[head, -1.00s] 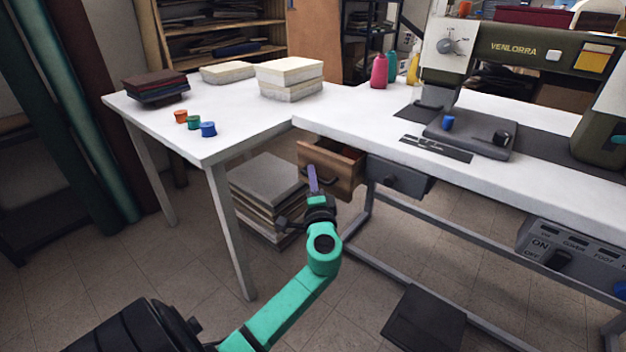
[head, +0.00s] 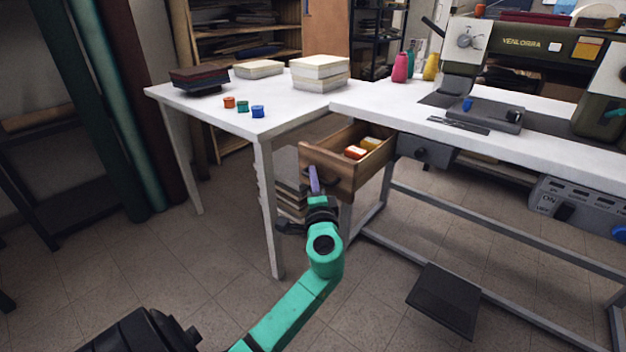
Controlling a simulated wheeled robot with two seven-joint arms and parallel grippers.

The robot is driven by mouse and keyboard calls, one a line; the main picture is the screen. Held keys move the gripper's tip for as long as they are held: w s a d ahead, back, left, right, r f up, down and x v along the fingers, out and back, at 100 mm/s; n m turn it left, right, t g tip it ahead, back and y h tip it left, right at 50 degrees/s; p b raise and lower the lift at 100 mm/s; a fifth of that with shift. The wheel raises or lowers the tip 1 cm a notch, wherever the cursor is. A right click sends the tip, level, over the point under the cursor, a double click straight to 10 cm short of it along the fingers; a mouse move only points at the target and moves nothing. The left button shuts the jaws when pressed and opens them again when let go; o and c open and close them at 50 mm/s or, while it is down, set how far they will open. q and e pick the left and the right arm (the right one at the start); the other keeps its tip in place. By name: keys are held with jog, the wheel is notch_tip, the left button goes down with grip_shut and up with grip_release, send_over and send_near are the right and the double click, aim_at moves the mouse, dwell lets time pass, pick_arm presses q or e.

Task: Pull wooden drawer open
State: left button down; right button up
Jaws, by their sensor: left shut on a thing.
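The wooden drawer (head: 335,173) is under the left end of the sewing table (head: 400,112) and stands well open. An orange-and-white item (head: 355,152) and a yellow item (head: 370,144) lie inside it. My left gripper (head: 314,182) is at the drawer's front face, shut on its handle, which the fingers mostly hide. The green left arm reaches up to it from below. My right gripper is not in view.
A grey metal drawer (head: 424,151) beside the wooden one is closed. A white side table (head: 215,105) with small spools and fabric stacks stands to the left, its leg near the drawer. A pedal (head: 445,298) is on the floor; open floor lies in front.

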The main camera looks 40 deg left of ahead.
pick_arm(q)
jog(key=c, duration=0.9)
grip_release()
jog(key=v, duration=1.4)
jog(key=shift+s+d+f, duration=0.1)
jog(key=shift+s+d, duration=0.05)
jog(key=shift+d, duration=0.05)
jog(key=shift+f, duration=0.1)
